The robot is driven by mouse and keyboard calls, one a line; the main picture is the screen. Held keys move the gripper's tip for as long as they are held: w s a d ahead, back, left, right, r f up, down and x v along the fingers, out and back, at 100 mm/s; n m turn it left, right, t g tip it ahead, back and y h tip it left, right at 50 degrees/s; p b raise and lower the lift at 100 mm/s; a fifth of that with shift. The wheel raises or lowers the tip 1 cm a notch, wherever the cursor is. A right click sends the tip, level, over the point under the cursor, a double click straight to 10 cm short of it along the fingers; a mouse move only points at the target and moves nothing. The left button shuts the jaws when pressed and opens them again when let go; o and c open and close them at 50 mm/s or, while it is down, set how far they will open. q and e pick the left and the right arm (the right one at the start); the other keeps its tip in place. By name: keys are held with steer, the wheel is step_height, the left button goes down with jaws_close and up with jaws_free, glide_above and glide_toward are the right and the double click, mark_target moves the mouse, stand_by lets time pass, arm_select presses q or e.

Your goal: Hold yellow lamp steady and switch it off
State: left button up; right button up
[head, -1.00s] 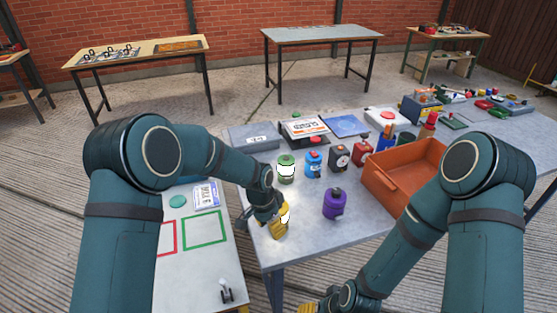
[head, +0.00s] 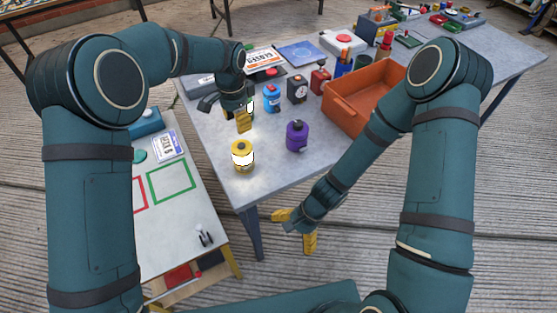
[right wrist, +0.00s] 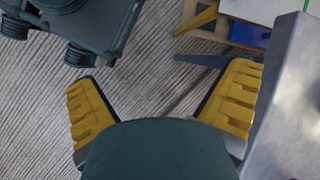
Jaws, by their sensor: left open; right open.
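The yellow lamp (head: 243,160) stands upright near the front left corner of the grey table (head: 275,178), and its white band glows. My left gripper (head: 238,118) is open above the table, just behind the lamp in the head view and apart from it. My right gripper (head: 297,229) is open and empty off the table's front edge, to the right of and lower than the lamp. Its two yellow fingers are spread in the right wrist view (right wrist: 160,108), with floor between them.
A purple lamp (head: 297,136) stands right of the yellow one. Blue (head: 271,98), black (head: 297,89) and red (head: 320,81) ones stand behind. My left gripper mostly hides a green one. An orange crate (head: 350,112) is at right. A low white table (head: 160,232) is at left.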

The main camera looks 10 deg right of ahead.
steer(key=w+a+r+m+y, duration=0.2)
steer(key=w+m+y, duration=0.1)
steer(key=w+m, duration=0.15)
steer(key=m+t+y, duration=0.2)
steer(key=m+t, duration=0.8)
steer(key=m, duration=0.1)
glide_toward(244, 157)
step_height(244, 157, down, 3)
steer(key=w+d, duration=0.1)
steer(key=d, duration=0.2)
steer(key=x, duration=1.4)
steer(key=shift+s+a+r, duration=0.15)
steer(key=shift+a+r, duration=0.05)
steer(key=shift+r, duration=0.05)
arm_select(q)
steer(key=shift+o, duration=0.3)
arm_select(e)
steer(key=c, duration=1.3)
arm_select(q)
jaws_close()
